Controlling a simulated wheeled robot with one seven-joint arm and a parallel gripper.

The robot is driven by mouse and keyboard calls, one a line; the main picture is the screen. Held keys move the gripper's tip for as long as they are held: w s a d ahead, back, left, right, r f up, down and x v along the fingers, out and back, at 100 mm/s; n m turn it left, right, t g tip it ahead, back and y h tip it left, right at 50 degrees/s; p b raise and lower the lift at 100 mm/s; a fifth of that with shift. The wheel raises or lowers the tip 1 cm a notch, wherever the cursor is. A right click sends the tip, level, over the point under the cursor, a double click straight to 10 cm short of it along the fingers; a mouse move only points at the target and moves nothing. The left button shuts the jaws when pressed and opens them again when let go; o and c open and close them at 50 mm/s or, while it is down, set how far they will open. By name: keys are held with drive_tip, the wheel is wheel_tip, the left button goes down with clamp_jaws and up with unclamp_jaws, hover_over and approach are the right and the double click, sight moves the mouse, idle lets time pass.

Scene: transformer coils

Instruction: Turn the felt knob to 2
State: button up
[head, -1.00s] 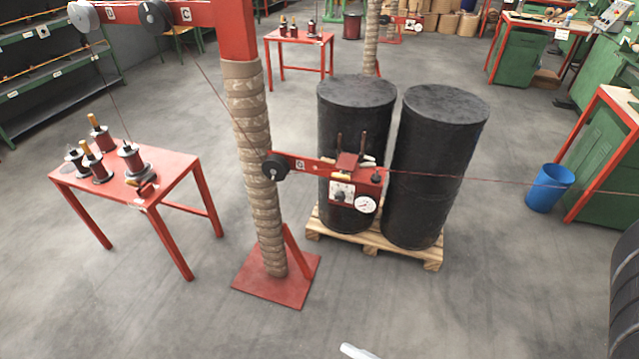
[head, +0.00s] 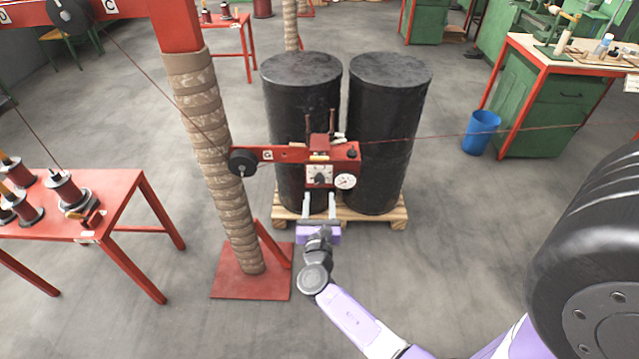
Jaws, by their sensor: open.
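The felt knob (head: 319,175) is a small dark knob on a white square dial plate. The plate is on the front of the red tensioner unit (head: 285,155), which is fixed to the wrapped post. The number that the knob points at is too small to read. My gripper (head: 319,208) is open, its two pale fingers pointing up toward the dial plate from just below it. The fingers appear apart from the knob, and nothing is between them. A round white gauge (head: 345,181) sits to the right of the dial plate.
The wrapped post (head: 208,140) stands on a red base plate left of my gripper. Two black drums (head: 388,130) on a wooden pallet (head: 390,217) stand behind the unit. A thin wire runs right from the unit. A red table (head: 130,195) with spools is at left.

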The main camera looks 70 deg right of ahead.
sight(320, 182)
drive_tip(key=shift+x, duration=3.55)
clamp_jaws()
